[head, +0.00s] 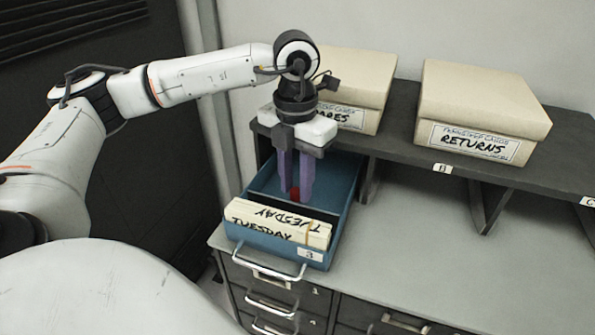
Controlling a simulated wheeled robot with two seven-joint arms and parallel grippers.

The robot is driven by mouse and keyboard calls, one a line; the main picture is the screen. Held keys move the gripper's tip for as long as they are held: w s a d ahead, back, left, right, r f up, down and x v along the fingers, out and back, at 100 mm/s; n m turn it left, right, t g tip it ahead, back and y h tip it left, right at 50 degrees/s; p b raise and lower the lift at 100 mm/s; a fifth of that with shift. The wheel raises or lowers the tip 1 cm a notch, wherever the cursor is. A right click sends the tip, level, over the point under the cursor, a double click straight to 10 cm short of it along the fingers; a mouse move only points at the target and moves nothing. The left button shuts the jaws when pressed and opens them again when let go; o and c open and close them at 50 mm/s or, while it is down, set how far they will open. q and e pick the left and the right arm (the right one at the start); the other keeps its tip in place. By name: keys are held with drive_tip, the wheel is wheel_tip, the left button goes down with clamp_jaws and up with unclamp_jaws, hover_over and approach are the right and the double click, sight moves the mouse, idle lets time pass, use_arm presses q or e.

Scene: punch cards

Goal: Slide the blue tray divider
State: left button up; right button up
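The blue tray (345,215) sits at the left end of the grey desk, with a silver handle at its front. A stack of cards marked TUESDAY (277,221) stands in its front part. A dark upright plate (318,212), perhaps the divider, shows just behind the cards, mostly hidden. A small red knob (294,193) shows there. My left gripper (294,199) points straight down into the tray, its two purple fingers apart on either side of the red knob. I cannot tell whether they press on it. My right gripper is out of view.
A shelf (404,125) runs above the desk behind the tray. It carries a RETURNS box (484,100) and another box (360,80), partly hidden by my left arm. The desk top (430,240) right of the tray is clear. Drawers (275,290) are below.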

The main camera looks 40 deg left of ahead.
sight(296, 190)
use_arm(q)
wheel_tip(296, 190, up, 10)
drive_tip(key=shift+r, duration=0.2)
idle(0.4)
drive_tip(key=shift+s+f, duration=0.1)
idle(0.4)
